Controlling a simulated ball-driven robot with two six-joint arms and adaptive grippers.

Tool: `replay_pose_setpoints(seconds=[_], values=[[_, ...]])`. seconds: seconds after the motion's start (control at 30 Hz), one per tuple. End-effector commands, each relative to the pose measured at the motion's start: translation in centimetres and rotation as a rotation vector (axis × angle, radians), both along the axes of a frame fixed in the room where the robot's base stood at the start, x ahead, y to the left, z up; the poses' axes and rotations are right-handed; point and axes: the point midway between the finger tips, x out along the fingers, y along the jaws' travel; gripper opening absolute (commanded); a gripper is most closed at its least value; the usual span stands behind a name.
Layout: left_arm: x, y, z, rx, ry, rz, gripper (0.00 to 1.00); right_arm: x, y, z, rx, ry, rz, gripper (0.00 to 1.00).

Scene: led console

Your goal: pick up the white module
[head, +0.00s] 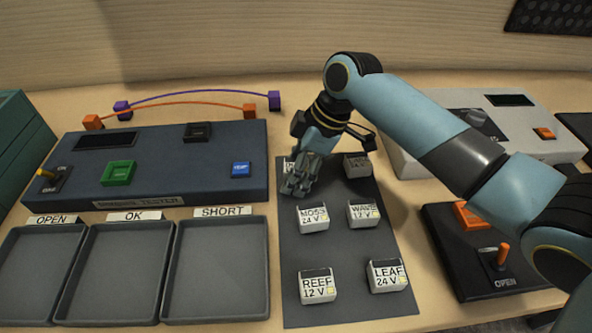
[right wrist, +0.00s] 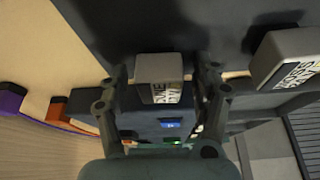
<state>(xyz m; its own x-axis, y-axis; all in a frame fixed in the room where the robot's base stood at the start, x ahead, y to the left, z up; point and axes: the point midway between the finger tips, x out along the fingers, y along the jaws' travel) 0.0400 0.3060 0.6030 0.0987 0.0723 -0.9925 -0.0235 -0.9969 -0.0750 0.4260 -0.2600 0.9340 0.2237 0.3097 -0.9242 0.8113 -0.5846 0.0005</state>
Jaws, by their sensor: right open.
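Several whitish labelled modules stand in two columns on the dark grey mat (head: 340,240). The back-left module (head: 288,166) is mostly hidden behind my right gripper (head: 297,186). In the right wrist view, a pale module (right wrist: 160,68) with a printed label shows between the two fingers of my right gripper (right wrist: 162,82), which are apart. I cannot tell whether they touch it. The other modules are the back-right one (head: 357,165), MOSS 24 V (head: 313,217), one 12 V module (head: 363,214), REEF 12 V (head: 318,286) and LEAF 24 V (head: 387,276). My left gripper is not in view.
A dark blue tester (head: 215,160) stands left of the mat, with grey trays marked OPEN (head: 38,275), OK (head: 112,275) and SHORT (head: 215,270) in front. A pale console (head: 540,150) and a black switch box (head: 465,260) stand to the right.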

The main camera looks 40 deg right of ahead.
Motion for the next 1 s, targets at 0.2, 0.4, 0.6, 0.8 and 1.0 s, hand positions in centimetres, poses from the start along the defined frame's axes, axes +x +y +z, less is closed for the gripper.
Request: replay_pose_setpoints(seconds=[0.2,0.4,0.6,0.8,1.0], values=[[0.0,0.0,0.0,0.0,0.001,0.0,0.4,0.0,0.0,0.0,0.0,0.0,0.0,0.54],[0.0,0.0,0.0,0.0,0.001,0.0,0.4,0.0,0.0,0.0,0.0,0.0,0.0,0.27],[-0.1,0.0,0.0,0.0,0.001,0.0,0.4,0.0,0.0,0.0,0.0,0.0,0.0,0.05],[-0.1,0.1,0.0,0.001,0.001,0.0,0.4,0.0,0.0,0.1,0.0,0.0,0.0,0.05],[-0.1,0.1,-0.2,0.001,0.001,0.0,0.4,0.1,-0.1,1.1,-0.001,-0.003,0.001,0.05]])
